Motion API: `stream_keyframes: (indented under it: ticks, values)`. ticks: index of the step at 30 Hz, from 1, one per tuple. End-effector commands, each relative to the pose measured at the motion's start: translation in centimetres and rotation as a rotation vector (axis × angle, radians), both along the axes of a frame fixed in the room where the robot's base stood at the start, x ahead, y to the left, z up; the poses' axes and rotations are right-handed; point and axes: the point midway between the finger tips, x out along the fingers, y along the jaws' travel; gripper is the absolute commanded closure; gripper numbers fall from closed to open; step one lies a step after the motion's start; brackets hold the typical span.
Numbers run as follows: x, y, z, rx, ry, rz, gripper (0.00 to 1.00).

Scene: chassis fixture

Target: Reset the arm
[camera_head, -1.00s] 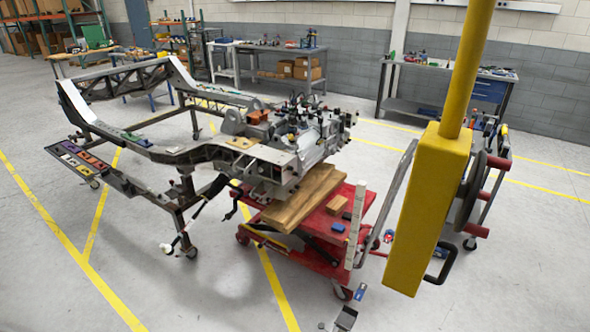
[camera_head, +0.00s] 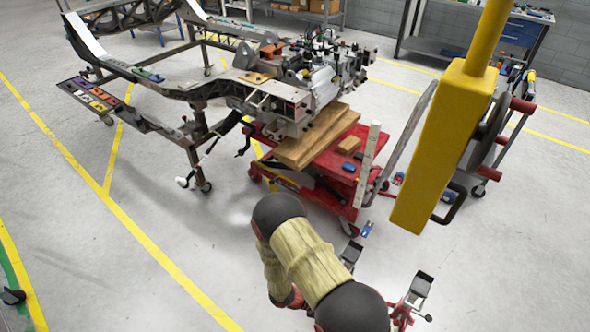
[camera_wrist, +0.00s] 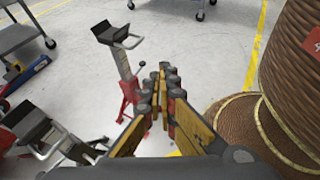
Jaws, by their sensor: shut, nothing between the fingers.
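My arm (camera_head: 300,250), with tan sleeves and dark round joints, reaches into the bottom middle of the head view. My gripper (camera_wrist: 166,70) shows in the wrist view with its yellow and dark fingers together and nothing between them. It points over the grey floor, beside a red jack stand (camera_wrist: 128,85) with a black top. In the head view my gripper cannot be made out.
A brown cable spool (camera_wrist: 295,75) stands close at the right of my gripper. Another stand (camera_wrist: 38,130) is at left. Ahead are the red cart (camera_head: 330,175), the chassis frame (camera_head: 170,85) and a yellow post (camera_head: 445,145). The floor at left is open.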

Motion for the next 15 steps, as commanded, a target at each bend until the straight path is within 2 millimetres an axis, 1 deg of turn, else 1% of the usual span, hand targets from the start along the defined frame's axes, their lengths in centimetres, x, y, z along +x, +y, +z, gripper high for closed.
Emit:
stream_keyframes:
  ticks: [1, 3, 15]
  values:
    - [0.0, 0.5, 2.0, 0.033, -0.029, -0.056, 1.0]
    - [-0.3, 1.0, 4.3, 0.076, -0.066, -0.134, 1.0]
    - [-2.0, 4.1, 16.8, 0.347, -0.298, -0.531, 1.0]
